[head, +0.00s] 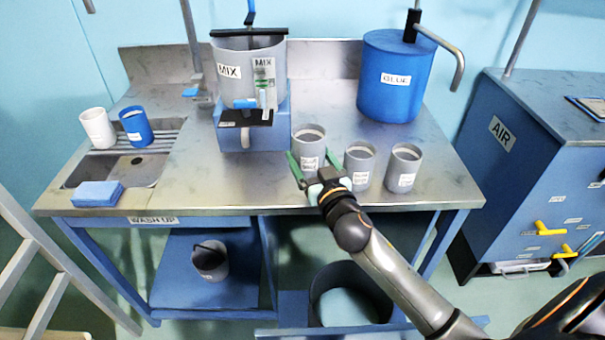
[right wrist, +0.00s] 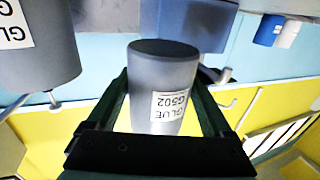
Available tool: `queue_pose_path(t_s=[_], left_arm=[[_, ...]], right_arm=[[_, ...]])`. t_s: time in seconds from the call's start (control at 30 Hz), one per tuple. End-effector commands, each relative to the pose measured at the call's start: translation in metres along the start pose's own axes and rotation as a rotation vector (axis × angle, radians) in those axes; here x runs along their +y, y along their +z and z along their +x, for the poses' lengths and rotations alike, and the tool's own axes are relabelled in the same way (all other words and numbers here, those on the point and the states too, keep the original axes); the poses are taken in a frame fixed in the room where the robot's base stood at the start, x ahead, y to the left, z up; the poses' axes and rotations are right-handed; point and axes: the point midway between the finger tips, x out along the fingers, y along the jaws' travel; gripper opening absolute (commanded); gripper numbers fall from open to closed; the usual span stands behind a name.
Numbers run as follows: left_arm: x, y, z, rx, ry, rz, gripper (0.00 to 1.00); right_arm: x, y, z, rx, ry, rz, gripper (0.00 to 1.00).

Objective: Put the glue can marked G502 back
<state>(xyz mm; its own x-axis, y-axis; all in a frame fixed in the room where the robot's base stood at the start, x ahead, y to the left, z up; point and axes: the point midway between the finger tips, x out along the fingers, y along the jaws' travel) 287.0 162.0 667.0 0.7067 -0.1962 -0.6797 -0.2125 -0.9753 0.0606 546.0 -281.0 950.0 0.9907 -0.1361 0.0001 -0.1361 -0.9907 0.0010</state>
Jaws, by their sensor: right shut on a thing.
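The glue can marked G502 (right wrist: 165,85) is grey with a white label. In the head view it is the leftmost of three grey cans (head: 309,146). My right gripper (head: 314,166) is shut on it, with the green fingers on either side. In the right wrist view, which is upside down, its dark end shows and it seems raised off the bench; the height is hard to judge. Two similar labelled cans, one in the middle (head: 359,165) and one at the right (head: 403,168), stand upright beside it. My left gripper is not in view.
A blue GLUE drum (head: 393,85) with a bent pipe stands behind the cans. A MIX pot (head: 232,72) sits on a blue stand to the left. White (head: 97,128) and blue (head: 135,127) cups are by the sink. Bare bench (head: 185,185) lies left of the cans.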

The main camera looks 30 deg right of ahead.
Motion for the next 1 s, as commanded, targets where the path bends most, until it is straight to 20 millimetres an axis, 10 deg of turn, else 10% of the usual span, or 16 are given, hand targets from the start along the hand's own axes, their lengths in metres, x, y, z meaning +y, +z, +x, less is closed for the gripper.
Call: queue_pose_path(t_s=[0.53,0.97,1.0], left_arm=[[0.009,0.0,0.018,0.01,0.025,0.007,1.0],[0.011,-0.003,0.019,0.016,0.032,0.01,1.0],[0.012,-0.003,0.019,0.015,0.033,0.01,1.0]], right_arm=[[-0.005,0.062,0.029,0.0,0.0,0.0,0.15],[-0.006,0.07,0.029,0.001,-0.001,0.002,0.15],[-0.006,0.07,0.029,0.001,-0.001,0.001,0.86]])
